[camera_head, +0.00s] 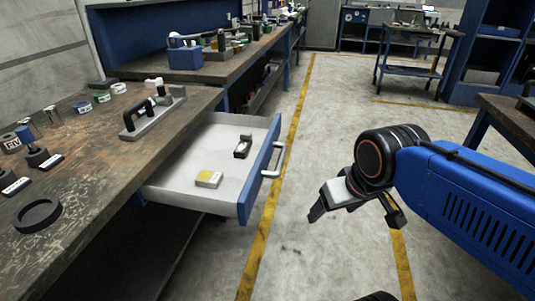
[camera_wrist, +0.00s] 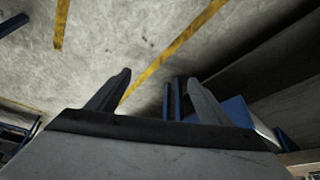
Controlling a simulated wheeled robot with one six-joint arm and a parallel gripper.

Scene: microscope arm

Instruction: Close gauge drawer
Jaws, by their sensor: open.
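The gauge drawer (camera_head: 178,180) is pulled out from under the workbench in the head view. It has a white inside, a blue front (camera_head: 259,178) and a pale bar handle (camera_head: 274,160). A yellow-topped block (camera_head: 209,178) and a small dark gauge (camera_head: 243,147) lie in it. My gripper (camera_head: 356,215) is open and empty, to the right of the drawer front and apart from it, over the floor. In the wrist view, its two fingers (camera_wrist: 155,95) are spread, with floor between them. Blue parts show near the right finger; I cannot tell which surface they belong to.
The workbench (camera_head: 95,205) at the left carries several gauges, rings and a dark stand (camera_head: 152,114). A blue box (camera_head: 185,57) stands farther back. Another table edge (camera_head: 510,115) is at the right. The floor (camera_head: 320,110) with yellow lines is clear beside the drawer.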

